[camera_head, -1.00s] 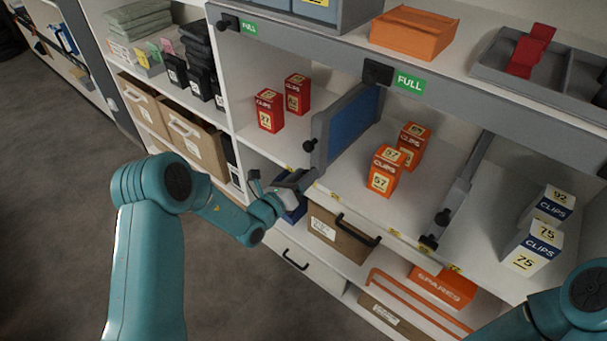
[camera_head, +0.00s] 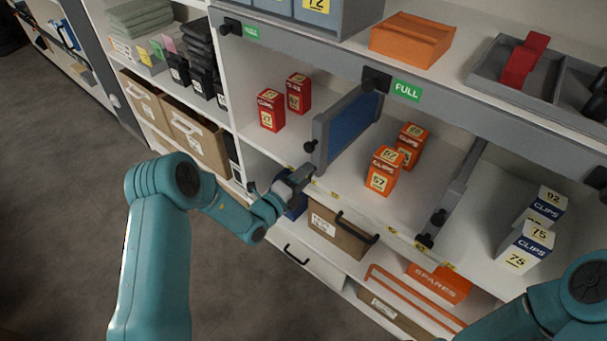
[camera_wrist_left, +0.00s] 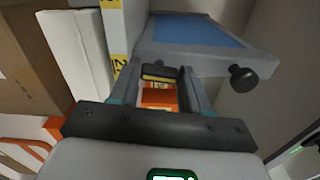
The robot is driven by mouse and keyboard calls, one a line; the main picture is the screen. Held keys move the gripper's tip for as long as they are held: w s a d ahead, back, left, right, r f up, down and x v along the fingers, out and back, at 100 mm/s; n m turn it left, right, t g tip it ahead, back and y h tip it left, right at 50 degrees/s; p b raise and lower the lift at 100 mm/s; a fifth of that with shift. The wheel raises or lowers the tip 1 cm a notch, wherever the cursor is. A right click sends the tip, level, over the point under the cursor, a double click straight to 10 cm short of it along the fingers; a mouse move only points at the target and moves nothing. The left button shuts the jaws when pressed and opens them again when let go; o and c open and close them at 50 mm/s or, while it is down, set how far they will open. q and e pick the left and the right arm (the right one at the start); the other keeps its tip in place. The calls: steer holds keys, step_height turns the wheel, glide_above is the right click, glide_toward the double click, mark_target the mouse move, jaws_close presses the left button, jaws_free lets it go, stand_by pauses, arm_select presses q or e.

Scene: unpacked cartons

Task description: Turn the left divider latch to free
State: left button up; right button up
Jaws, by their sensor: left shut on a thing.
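The left divider (camera_head: 346,128) is a grey-framed blue panel standing on the middle shelf; it also shows in the wrist view (camera_wrist_left: 200,32). A black knob (camera_head: 310,147) sticks out of its front end and shows in the wrist view (camera_wrist_left: 243,77). My left gripper (camera_head: 306,174) is at the divider's lower front end, at the shelf edge. In the wrist view its fingers (camera_wrist_left: 168,82) are closed on a small dark piece, the left divider latch (camera_wrist_left: 158,72). The fingers hide most of the latch. Only a link of my right arm shows; its gripper is out of view.
Orange clip boxes (camera_head: 383,171) stand right of the divider and red ones (camera_head: 271,110) left. A second divider (camera_head: 455,195) with black knobs stands farther right, near blue-white boxes (camera_head: 525,246). A cardboard drawer (camera_head: 338,228) and an orange SPARES box (camera_head: 438,283) are below.

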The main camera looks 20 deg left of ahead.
arm_select(q)
steer(key=shift+f+n, duration=0.1)
steer(key=shift+n, duration=0.6)
steer(key=o, duration=1.1)
steer(key=shift+c, duration=0.2)
steer(key=v, duration=1.6)
steer(key=shift+s, duration=0.2)
